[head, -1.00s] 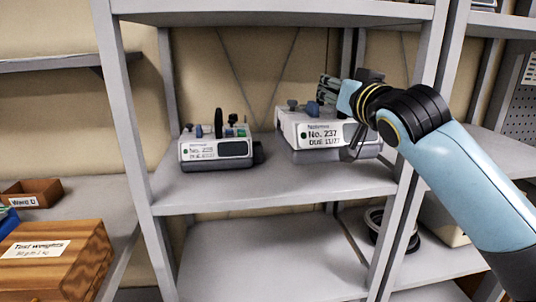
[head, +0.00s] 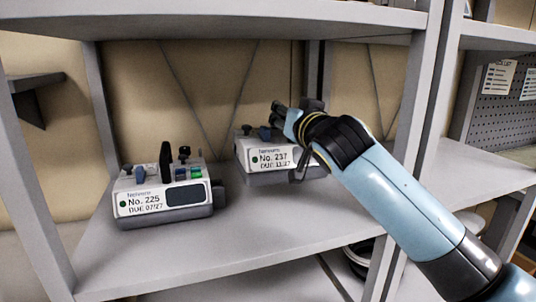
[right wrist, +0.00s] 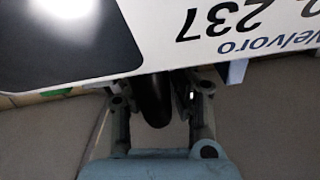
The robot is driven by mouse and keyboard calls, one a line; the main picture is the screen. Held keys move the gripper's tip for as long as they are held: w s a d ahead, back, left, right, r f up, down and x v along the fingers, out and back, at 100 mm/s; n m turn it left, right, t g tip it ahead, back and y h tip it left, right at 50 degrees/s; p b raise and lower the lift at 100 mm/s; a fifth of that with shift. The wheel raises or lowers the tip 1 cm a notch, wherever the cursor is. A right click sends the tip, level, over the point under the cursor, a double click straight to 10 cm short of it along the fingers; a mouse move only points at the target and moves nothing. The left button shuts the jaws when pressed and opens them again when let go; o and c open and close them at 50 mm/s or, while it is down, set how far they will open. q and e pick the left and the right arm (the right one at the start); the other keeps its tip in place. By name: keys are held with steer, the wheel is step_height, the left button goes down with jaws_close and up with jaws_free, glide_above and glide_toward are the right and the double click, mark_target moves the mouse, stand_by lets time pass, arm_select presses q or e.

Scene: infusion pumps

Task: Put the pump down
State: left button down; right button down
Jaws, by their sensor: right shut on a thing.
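A white and grey pump labelled No. 237 (head: 268,160) is at the back right of the middle shelf (head: 230,240). My right gripper (head: 290,112) reaches over it from the right and hides part of its top and right side. In the right wrist view the gripper (right wrist: 152,98) is shut on a dark upright part of this pump, whose label (right wrist: 225,25) shows upside down. I cannot tell whether the pump's base touches the shelf. My left gripper is not in view.
A second pump, No. 225 (head: 165,196), stands on the same shelf to the left and nearer, with a gap between the two. A grey shelf post (head: 408,110) rises close by my right arm. The shelf's front is clear.

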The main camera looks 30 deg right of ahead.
mark_target(284, 140)
steer(key=shift+f, duration=0.9)
step_height(284, 140, down, 3)
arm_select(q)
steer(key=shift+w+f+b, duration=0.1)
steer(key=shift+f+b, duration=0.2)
arm_select(e)
steer(key=shift+a+f, duration=0.1)
steer(key=shift+f, duration=0.4)
steer(key=c, duration=1.3)
jaws_free()
steer(key=shift+f, duration=0.1)
steer(key=shift+o, duration=0.3)
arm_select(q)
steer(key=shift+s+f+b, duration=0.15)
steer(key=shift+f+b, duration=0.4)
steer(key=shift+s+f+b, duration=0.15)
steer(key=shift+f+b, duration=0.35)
arm_select(e)
steer(key=v, duration=1.2)
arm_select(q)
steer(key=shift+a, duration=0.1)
